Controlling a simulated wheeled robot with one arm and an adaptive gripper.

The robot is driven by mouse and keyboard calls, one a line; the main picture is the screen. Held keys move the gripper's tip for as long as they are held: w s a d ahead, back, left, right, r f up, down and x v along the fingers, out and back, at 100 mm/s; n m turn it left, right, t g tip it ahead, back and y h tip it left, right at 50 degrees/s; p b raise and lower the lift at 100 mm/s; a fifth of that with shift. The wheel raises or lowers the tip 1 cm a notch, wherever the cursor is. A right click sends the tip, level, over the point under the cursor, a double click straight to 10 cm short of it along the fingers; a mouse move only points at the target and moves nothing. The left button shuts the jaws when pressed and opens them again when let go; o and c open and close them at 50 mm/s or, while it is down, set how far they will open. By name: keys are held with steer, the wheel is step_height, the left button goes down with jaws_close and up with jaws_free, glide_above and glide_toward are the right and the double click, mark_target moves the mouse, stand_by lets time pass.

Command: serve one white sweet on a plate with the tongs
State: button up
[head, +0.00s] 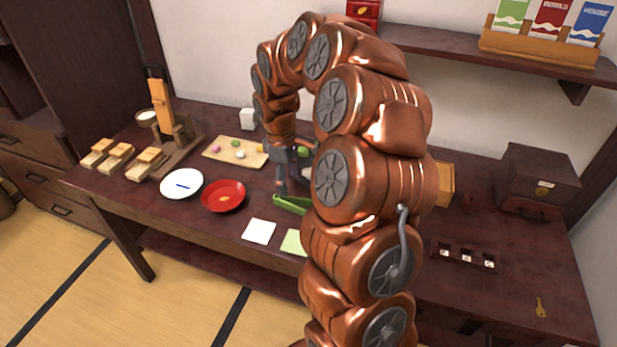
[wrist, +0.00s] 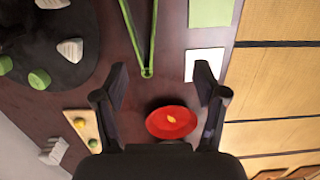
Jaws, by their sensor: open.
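A wooden board (head: 221,153) at the middle back holds small sweets; a white sweet (head: 240,155) lies among pink, yellow and green ones. A white plate (head: 170,190) with a blue mark and a red plate (head: 210,205) with a yellow mark stand in front. The red plate also shows in the wrist view (wrist: 160,130). Green tongs (head: 292,204) lie right of the red plate, partly behind my arm. In the wrist view the tongs' joined end (wrist: 147,72) appears between the tips of my open, empty gripper (wrist: 160,76). My gripper (head: 282,186) is over the table beside the tongs.
A white square (head: 258,231) and a pale green square (head: 293,242) lie at the front edge. A dark round tray (wrist: 85,75) holds white and green pieces. Wooden blocks (head: 117,157) and a stand (head: 162,108) are at left, a dark box (head: 537,180) at right.

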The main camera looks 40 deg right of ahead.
mark_target(298, 202)
steer(key=shift+w+d+f, duration=0.25)
steer(key=shift+d+f, duration=0.2)
steer(key=shift+d, duration=0.2)
steer(key=shift+w+d+f, duration=0.25)
steer(key=shift+d+f, duration=0.15)
steer(key=shift+d, duration=0.2)
steer(key=shift+f, duration=0.1)
steer(key=shift+s+d+f+b, duration=0.15)
steer(key=shift+f+b, duration=0.8)
steer(key=shift+f, duration=1.3)
steer(key=shift+s+d+f+b, duration=0.1)
steer(key=shift+s+f+b, duration=0.15)
steer(key=shift+f+b, duration=1.35)
steer(key=shift+f+p, duration=0.55)
steer(key=shift+p, duration=0.15)
steer(key=c, duration=0.7)
